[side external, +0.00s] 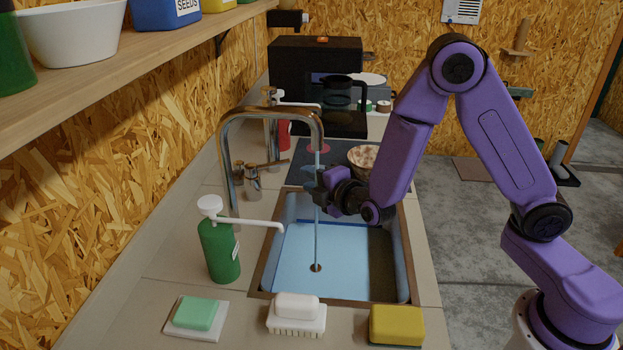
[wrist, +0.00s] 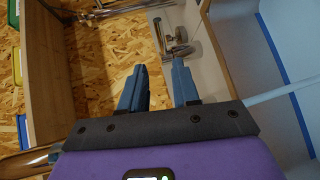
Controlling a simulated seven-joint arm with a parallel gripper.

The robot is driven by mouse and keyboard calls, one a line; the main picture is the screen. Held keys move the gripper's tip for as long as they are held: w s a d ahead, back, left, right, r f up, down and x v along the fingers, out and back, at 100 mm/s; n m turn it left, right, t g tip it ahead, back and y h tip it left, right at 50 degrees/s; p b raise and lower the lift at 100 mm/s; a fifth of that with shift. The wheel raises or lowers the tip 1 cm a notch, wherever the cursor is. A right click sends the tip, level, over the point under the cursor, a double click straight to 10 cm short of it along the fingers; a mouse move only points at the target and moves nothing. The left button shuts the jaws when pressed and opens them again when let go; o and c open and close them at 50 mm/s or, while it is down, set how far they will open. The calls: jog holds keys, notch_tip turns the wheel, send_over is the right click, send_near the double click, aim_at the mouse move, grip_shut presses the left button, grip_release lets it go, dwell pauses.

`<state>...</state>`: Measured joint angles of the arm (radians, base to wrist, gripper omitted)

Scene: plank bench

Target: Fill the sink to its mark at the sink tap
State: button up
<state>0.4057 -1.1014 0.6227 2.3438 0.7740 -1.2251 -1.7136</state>
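The chrome tap (side external: 232,150) arches over the pale blue sink (side external: 398,262) in the side view. A thin stream of water (side external: 317,235) runs from its spout down to near the brown drain (side external: 316,267). The tap's lever (side external: 262,168) and base stand behind the sink's left edge; a chrome fitting (wrist: 172,45) shows ahead of my fingers in the wrist view. A dark blue line (wrist: 288,85) runs along the sink wall there. I cannot tell the water depth. My gripper (side external: 322,188) is beside the stream, above the sink; its fingers (wrist: 158,67) are apart and empty.
A green pump bottle (side external: 219,250) stands left of the sink. Green soap (side external: 196,312), white soap (side external: 296,306) and a yellow sponge (side external: 397,324) lie in front. A patterned bowl (side external: 362,157) and a coffee machine (side external: 290,75) are behind. A shelf (side external: 130,65) overhangs the left.

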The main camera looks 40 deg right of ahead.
jog(key=shift+w, duration=0.15)
grip_shut()
notch_tip(320, 180, up, 8)
jog(key=m+g+y, duration=0.2)
jog(key=m+g, duration=0.9)
jog(key=m, duration=0.5)
send_over(269, 167)
jog(key=s+d, duration=0.2)
jog(key=w+d+r+m+h, duration=0.2)
jog(key=d+m+h, duration=0.15)
jog(key=m, duration=0.25)
notch_tip(269, 167, down, 10)
jog(key=shift+g, duration=0.4)
